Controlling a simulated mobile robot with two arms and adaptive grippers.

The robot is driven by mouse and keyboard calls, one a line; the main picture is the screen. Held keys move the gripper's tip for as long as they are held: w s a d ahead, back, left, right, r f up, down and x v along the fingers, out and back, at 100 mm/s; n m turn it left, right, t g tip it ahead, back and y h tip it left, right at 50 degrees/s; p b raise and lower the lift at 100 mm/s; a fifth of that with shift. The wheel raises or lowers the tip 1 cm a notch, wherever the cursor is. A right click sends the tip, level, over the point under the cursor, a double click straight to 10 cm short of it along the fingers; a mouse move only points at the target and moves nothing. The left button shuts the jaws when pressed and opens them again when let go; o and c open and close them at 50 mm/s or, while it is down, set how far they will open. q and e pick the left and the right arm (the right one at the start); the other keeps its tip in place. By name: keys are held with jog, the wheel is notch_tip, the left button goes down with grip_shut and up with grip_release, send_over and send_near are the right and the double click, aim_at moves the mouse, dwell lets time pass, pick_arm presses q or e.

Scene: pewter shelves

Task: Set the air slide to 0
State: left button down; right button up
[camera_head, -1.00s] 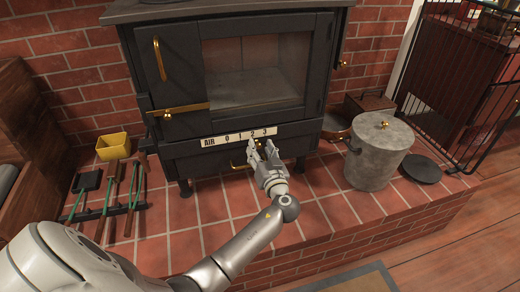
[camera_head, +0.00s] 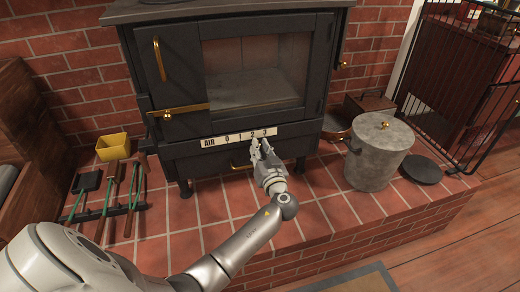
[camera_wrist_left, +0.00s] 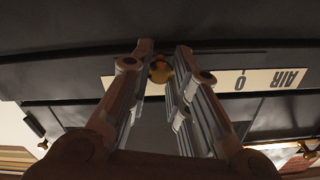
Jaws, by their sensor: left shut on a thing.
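The black stove (camera_head: 232,75) has a pale scale strip (camera_head: 238,138) marked AIR, 0, 1, 2, 3 along its lower front. In the left wrist view the strip (camera_wrist_left: 262,80) appears upside down. My left gripper (camera_head: 261,146) is at the strip, below the 2 and 3 marks. The left wrist view shows its fingers shut on a small brass knob (camera_wrist_left: 160,69), the air slide's knob. In the head view the fingers hide this knob, so its exact setting cannot be read. My right gripper is not in view.
A lidded metal bucket (camera_head: 377,155) stands right of my left gripper on the brick hearth. A black disc (camera_head: 422,169) lies beside it. A yellow container (camera_head: 113,147) and hearth tools (camera_head: 110,195) are at the left. A brass drawer handle (camera_head: 240,166) is below the strip.

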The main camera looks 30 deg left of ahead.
aim_at(227, 147)
pick_arm(q)
jog(key=s+a, duration=0.2)
jog(key=s, duration=0.1)
jog(key=s+a, duration=0.3)
jog(key=shift+s+a, duration=0.35)
jog(key=shift+s+a+r, duration=0.1)
jog(key=shift+s+a, duration=0.15)
jog(key=shift+s, duration=0.05)
jog(key=c, duration=1.3)
grip_release()
jog(key=shift+s+a, duration=0.1)
jog(key=shift+s+d, duration=0.1)
jog(key=shift+d, duration=0.15)
jog(key=v, duration=1.1)
jog(key=shift+s, duration=0.25)
